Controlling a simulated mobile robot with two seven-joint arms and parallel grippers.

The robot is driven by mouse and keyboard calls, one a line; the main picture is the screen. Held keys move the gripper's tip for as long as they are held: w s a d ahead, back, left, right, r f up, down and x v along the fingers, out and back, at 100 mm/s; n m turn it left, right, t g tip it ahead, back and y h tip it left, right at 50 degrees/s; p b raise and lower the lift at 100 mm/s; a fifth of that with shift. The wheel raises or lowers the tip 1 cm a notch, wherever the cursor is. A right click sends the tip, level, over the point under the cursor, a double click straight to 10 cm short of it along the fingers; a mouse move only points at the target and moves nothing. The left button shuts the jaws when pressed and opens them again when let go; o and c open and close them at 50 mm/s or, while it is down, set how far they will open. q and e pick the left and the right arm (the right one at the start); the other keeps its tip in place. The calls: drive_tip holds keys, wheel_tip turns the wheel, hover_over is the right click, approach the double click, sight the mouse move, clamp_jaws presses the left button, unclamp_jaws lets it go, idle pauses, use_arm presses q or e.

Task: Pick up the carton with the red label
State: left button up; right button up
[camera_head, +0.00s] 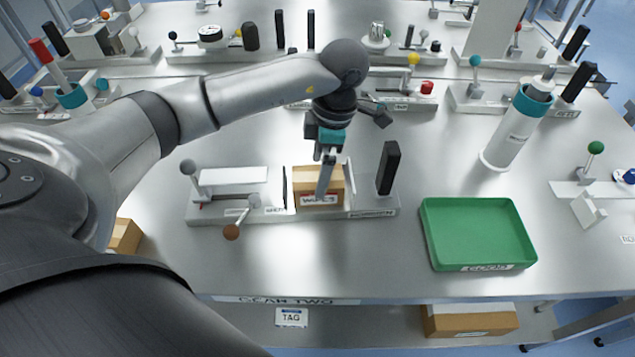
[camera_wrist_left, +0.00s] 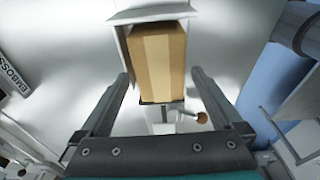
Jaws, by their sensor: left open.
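A small brown carton (camera_head: 305,178) with a red-and-white label reading "WIPES" stands in a slot of a grey fixture (camera_head: 380,212) on the steel table. My left gripper (camera_head: 325,182) points down from above, its fingers overlapping the carton in the head view and covering part of it. In the left wrist view the carton (camera_wrist_left: 172,60), with a pale tape stripe, lies ahead between the two open fingers (camera_wrist_left: 160,76), with gaps on both sides. I cannot tell whether the fingertips reach down beside it. My right gripper is not in view.
A black upright block (camera_head: 388,168) stands right of the carton, and knobbed levers (camera_head: 233,230) stand to its left. A green tray (camera_head: 478,232) lies to the right. A white cylinder (camera_head: 512,130) stands behind it. Another box (camera_head: 470,320) is on the lower shelf.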

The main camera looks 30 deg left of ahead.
use_arm(q)
drive_tip(key=shift+f, duration=0.85)
drive_tip(key=shift+c, duration=0.2)
drive_tip(key=c, duration=1.2)
